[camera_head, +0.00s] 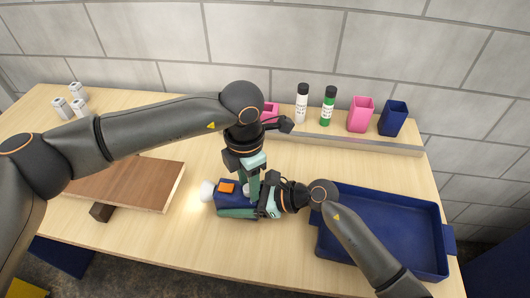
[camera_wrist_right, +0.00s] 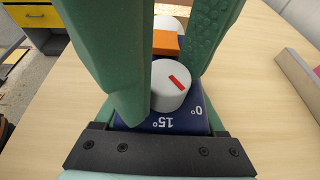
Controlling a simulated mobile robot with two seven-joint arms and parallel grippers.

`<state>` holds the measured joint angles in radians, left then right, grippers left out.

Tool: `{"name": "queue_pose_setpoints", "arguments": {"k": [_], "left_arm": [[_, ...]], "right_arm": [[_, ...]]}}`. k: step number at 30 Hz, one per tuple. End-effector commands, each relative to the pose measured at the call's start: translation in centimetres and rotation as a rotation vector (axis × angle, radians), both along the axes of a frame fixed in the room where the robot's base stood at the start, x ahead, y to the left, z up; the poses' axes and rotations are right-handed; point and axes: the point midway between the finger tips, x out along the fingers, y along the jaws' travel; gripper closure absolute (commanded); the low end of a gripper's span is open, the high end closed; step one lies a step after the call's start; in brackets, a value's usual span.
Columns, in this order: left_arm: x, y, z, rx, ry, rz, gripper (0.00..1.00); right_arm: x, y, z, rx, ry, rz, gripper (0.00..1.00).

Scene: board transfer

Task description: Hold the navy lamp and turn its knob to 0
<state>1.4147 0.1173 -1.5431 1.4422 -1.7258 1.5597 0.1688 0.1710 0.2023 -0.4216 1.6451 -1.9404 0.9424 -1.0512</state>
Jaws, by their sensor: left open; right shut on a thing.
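The navy lamp (camera_head: 234,198) lies on the table, with an orange block (camera_head: 227,188) on top and a glowing white bulb (camera_head: 207,190) at its left end. Its light grey knob (camera_wrist_right: 170,86) shows in the right wrist view. The knob's red mark slants to the lower right, towards the 0° side; "15°" and "0°" are printed on the navy face below. My right gripper (camera_head: 238,212) is shut on the lamp body from the right. My left gripper (camera_head: 250,184) points down, open, its green fingers on either side of the knob. Contact with the knob is unclear.
A blue tray (camera_head: 447,241) stands at the right. A wooden board (camera_head: 125,183) lies at the left, partly behind my left arm. Bottles, pink cups and a navy cup (camera_head: 393,118) stand at the back behind a low ledge (camera_head: 350,144). Several white cylinders (camera_head: 62,108) stand back left.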

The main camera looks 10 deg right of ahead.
Motion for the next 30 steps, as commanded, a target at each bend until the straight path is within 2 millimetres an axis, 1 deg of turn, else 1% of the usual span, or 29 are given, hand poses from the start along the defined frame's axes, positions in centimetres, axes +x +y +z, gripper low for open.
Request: {"name": "queue_pose_setpoints", "arguments": {"k": [5,30], "left_arm": [[0.00,0.01,-0.04,0.000,0.000,-0.137,0.56],[0.00,0.01,-0.03,0.000,0.000,-1.091,0.56]], "right_arm": [[-0.04,-0.03,-0.11,-0.003,0.001,0.001,0.97],[-0.06,-0.01,-0.10,-0.002,0.001,0.002,0.97]]}}
